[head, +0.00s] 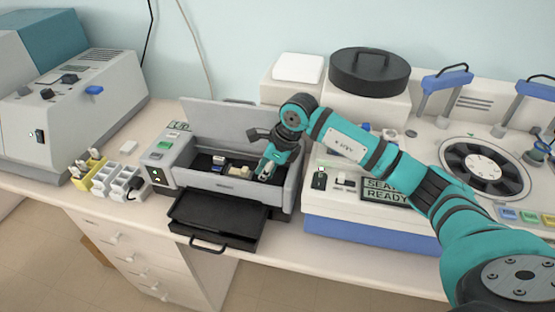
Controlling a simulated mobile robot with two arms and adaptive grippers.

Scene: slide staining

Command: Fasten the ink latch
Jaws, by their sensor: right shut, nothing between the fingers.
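A grey printer-like machine (174,172) stands on the bench with its lid (222,118) raised. Its dark inner bay is open to view and holds a small blue-and-white block (218,160) and a pale cream block (238,169). I cannot tell for sure which part is the ink latch. My teal right arm comes in from the right. My right gripper (265,174) points down into the right end of the bay, right of the cream block, shut and empty. The gripper hides that end of the bay. My left gripper is not in view.
A black tray (218,218) sticks out at the machine's front. Yellow and white racks (115,178) stand to its left, beside a large grey instrument (75,105). A white-and-blue device with a display (385,195) and a rotor (485,165) stand right, a black lidded pot (370,72) behind.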

